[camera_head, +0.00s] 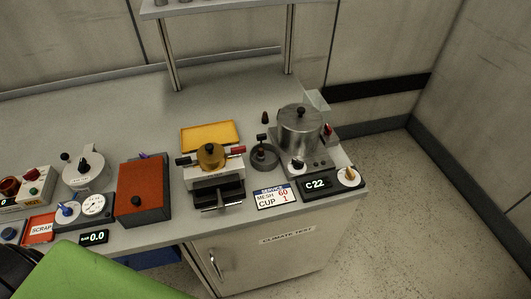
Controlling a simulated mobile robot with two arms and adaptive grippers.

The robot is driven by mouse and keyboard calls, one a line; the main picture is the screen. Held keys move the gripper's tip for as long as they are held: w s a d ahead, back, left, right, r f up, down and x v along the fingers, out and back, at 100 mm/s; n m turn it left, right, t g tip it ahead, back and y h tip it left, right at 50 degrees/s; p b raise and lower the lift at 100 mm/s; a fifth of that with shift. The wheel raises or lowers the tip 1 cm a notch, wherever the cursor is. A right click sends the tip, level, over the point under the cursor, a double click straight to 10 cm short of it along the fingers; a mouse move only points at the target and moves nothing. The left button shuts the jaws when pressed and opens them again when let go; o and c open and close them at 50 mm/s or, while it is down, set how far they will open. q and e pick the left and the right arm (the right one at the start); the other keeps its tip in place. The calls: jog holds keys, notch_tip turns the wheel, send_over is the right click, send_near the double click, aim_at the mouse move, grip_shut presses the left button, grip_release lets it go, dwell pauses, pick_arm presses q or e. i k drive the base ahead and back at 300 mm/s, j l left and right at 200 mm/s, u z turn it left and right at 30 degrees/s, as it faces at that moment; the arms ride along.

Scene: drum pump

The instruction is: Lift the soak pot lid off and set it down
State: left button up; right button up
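The soak pot (298,137) is a shiny metal pot at the right end of the bench, on a grey base unit. Its metal lid (301,117) is on the pot, with a small dark knob on top. No fingertips of my left or right gripper show in the head view. Nothing is touching the lid or the pot's visible side.
In front of the pot is a display reading C22 (315,184) with a dial (348,177). To its left are a dark round stand (264,156), a yellow tray (209,136), a brass-topped device (211,156) and an orange-lidded box (143,187).

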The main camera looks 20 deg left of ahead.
aim_at(300, 117)
jog(key=i+l, duration=0.2)
jog(key=l, duration=0.15)
jog(key=i+l+u, duration=0.1)
jog(key=u, duration=0.25)
jog(key=i+l+u, duration=0.1)
jog(key=l+u, duration=0.6)
jog(key=i+j, duration=0.05)
jog(key=j, duration=0.05)
